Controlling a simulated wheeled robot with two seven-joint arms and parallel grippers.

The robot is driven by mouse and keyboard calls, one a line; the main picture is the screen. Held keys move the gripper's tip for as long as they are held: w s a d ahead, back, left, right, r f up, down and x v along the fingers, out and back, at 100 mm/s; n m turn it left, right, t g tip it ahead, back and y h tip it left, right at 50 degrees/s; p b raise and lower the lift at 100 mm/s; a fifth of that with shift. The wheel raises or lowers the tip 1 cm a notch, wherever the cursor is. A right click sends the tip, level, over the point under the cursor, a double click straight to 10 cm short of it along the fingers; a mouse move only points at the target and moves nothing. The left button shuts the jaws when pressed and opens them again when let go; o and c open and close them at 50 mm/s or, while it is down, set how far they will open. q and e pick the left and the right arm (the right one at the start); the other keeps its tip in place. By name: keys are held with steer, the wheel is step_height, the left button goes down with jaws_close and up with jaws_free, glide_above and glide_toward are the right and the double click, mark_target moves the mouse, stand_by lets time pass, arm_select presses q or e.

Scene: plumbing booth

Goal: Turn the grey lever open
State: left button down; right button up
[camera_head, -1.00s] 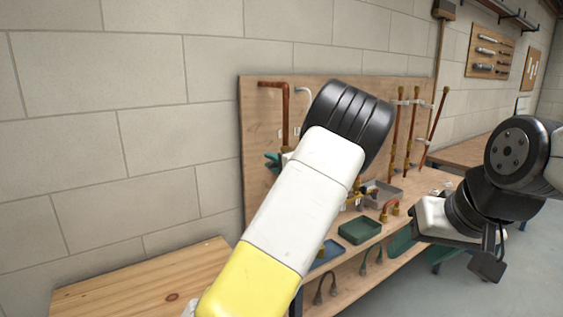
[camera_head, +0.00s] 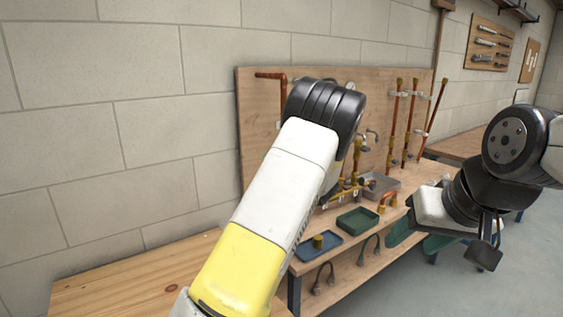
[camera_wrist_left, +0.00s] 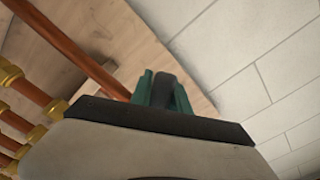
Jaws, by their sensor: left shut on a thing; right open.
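In the left wrist view my left gripper (camera_wrist_left: 165,93) has its two green fingers closed around a dark grey, rounded piece, which looks like the grey lever (camera_wrist_left: 163,85). Only a short part of it shows; the rest is hidden by the fingers and the gripper body. In the head view my left arm covers this gripper and the lever, so the lever's angle cannot be read. My right gripper (camera_head: 486,253) is open and empty, at the right, in front of the bench and away from the pipes.
A wooden board (camera_head: 257,130) carries copper pipes (camera_head: 395,125) with brass fittings. On the bench stand a blue tray (camera_head: 319,246), a green tray (camera_head: 357,221) and a grey tray (camera_head: 383,183). Hooked hoses hang below. A bare wooden tabletop (camera_head: 130,285) lies at the lower left.

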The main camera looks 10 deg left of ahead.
arm_select(q)
steer(key=shift+f, duration=0.1)
stand_by(0.3)
steer(key=c, duration=1.2)
jaws_free()
steer(key=shift+c, duration=0.2)
steer(key=v, duration=0.7)
steer(key=shift+s+d, duration=0.3)
steer(key=shift+d, duration=0.05)
